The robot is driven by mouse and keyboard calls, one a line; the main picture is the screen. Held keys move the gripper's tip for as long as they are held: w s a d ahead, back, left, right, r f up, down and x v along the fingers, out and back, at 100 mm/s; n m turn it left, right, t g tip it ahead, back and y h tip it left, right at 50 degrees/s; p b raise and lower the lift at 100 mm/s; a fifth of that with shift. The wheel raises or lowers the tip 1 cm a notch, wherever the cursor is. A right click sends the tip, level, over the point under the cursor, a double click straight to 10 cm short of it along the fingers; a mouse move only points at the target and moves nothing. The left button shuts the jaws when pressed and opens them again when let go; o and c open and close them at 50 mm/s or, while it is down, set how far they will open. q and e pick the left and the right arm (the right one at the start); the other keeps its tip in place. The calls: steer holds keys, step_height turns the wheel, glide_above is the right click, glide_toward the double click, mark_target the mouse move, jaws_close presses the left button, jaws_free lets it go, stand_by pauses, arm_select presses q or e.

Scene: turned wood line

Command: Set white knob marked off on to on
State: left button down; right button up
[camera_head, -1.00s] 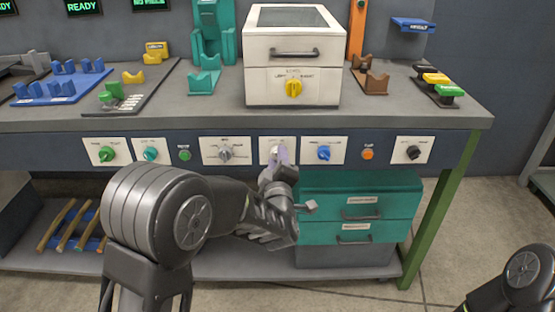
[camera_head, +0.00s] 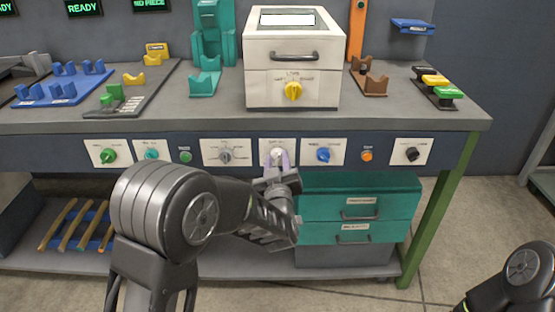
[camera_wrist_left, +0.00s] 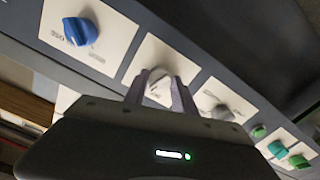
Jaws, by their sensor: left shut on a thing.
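The white knob (camera_head: 277,154) sits on a white plate (camera_head: 268,146) in the row of controls on the bench front. It also shows in the left wrist view (camera_wrist_left: 161,90). My left gripper (camera_head: 278,162) is at the knob, with its two fingers on either side of it and shut on it. In the left wrist view the gripper (camera_wrist_left: 160,88) partly covers the knob's lower part. The plate's lettering is too small to read. My right arm shows only in part at the lower right, and its gripper is out of view.
A grey knob (camera_head: 226,155) is left of the white one and a blue knob (camera_head: 323,154) right of it. An orange button (camera_head: 367,155) and a black knob (camera_head: 412,153) are farther right. Teal drawers (camera_head: 360,208) stand below. A white box (camera_head: 293,85) stands on the bench.

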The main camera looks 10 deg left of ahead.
arm_select(q)
steer(key=shift+m, duration=0.5)
steer(key=c, duration=1)
jaws_free()
steer(key=v, duration=0.8)
steer(key=shift+w+p, duration=0.1)
steer(key=shift+p, duration=0.25)
steer(key=shift+f, duration=0.15)
